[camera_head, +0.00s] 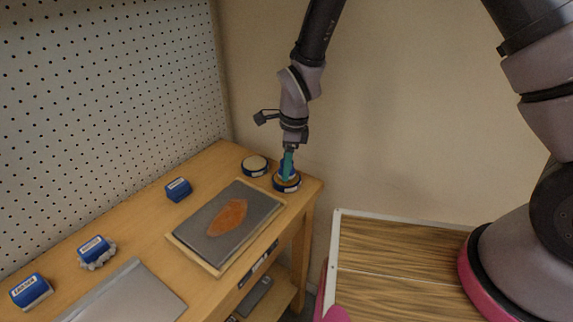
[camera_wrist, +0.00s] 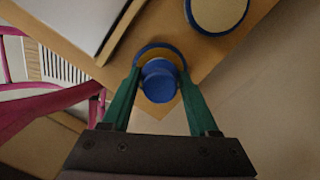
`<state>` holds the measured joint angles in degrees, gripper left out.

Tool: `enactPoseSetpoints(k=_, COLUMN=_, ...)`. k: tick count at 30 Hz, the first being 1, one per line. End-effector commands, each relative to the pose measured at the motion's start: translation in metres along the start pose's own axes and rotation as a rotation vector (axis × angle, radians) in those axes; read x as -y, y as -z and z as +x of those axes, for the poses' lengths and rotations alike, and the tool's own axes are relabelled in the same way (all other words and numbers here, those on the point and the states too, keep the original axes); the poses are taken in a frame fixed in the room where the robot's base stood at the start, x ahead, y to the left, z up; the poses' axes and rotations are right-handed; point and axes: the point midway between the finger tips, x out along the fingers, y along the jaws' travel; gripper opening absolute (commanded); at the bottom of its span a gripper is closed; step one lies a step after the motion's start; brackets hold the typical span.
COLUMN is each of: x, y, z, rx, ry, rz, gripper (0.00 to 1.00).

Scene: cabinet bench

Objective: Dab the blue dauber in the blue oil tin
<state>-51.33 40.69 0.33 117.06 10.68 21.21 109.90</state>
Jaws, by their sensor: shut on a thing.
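My gripper (camera_head: 287,166) points down at the far right corner of the wooden bench. It is shut on the blue dauber (camera_wrist: 159,82), whose round blue top shows between the green fingers in the wrist view. The dauber is over a round tin (camera_head: 287,186) with a blue rim and tan inside, which also shows behind it in the wrist view (camera_wrist: 172,51). The dauber's lower end is hidden, so I cannot tell whether it touches the tin's contents. A second blue-rimmed tin (camera_head: 255,166) with a paler inside stands beside it on the left.
A dark plate (camera_head: 202,241) with an orange-brown patch (camera_head: 227,217) lies on the wooden bench (camera_head: 140,235). Blue labelled blocks stand along the left, one alone (camera_head: 178,189) and one with a fluffy underside (camera_head: 94,249). A perforated panel (camera_head: 90,110) rises behind.

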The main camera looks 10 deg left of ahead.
Motion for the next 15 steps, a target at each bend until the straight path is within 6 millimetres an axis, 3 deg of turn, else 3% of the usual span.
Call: enactPoseSetpoints(k=15, x=-0.0001, y=0.0005, z=0.0044, rx=0.000, ry=-0.001, rz=0.000, gripper=0.16)
